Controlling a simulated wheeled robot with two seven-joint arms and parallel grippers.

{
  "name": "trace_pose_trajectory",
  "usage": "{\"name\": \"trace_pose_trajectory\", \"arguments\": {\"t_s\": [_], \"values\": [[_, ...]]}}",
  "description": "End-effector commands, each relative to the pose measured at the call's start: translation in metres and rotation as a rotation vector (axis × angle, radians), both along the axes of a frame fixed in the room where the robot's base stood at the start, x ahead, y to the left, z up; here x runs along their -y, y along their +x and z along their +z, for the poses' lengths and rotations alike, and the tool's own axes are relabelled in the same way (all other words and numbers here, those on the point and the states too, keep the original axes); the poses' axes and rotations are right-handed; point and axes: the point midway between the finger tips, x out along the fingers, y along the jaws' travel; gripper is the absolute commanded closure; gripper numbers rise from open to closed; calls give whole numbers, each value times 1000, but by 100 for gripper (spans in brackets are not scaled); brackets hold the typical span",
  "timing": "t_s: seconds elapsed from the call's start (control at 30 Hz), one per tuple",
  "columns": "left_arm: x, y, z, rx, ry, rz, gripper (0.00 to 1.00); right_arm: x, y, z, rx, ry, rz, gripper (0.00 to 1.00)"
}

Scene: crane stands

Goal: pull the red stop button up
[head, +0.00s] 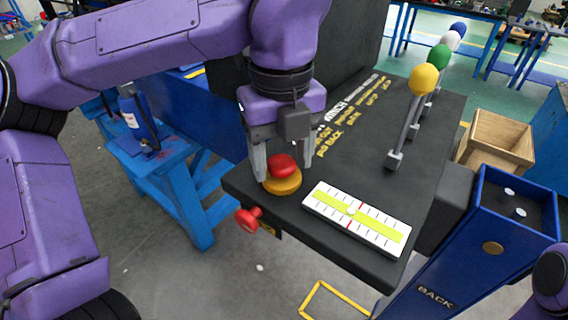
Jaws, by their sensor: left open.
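The red stop button (282,167) is a round red cap above a yellow-orange base (283,184) at the front left corner of the black console top (290,206). My left gripper (283,171) points down over it. Its fingers are open, one at the left of the cap and one behind it at the right. I cannot tell whether the fingers touch the cap. A purple rounded part of my right arm (551,280) shows at the right edge; the right gripper is not in view.
A white and yellow scale (357,217) lies right of the button. Levers with yellow (423,79), green, white and blue knobs stand farther back. A red knob (248,219) sticks out of the console's front. A blue post marked BACK (440,262) and a wooden box (497,141) are at right.

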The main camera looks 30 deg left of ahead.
Motion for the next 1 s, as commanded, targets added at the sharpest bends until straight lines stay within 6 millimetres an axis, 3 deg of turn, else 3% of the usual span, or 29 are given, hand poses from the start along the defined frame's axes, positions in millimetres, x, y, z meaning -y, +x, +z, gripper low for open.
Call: {"name": "trace_pose_trajectory", "arguments": {"t_s": [0.03, 0.1, 0.17, 0.8, 0.83, 0.9, 1.0], "values": [[0, 0, 0, 0, 0, 0, 42, 0, 0, 0, 0, 0, 0, 57], [0, 0, 0, 0, 0, 0, 64, 0, 0, 0, 0, 0, 0, 57], [0, 0, 0, 0, 0, 0, 81, 0, 0, 0, 0, 0, 0, 57], [0, 0, 14, -1, -1, 0, 81, 0, 0, 10, 0, 0, 0, 57], [0, 0, 14, -1, -1, 0, 53, 0, 0, 10, 0, 0, 0, 57], [0, 0, 13, -1, -1, 0, 32, 0, 0, 9, 0, 0, 0, 57], [0, 0, 13, -1, -1, 0, 32, 0, 0, 9, 0, 0, 0, 57]]}}
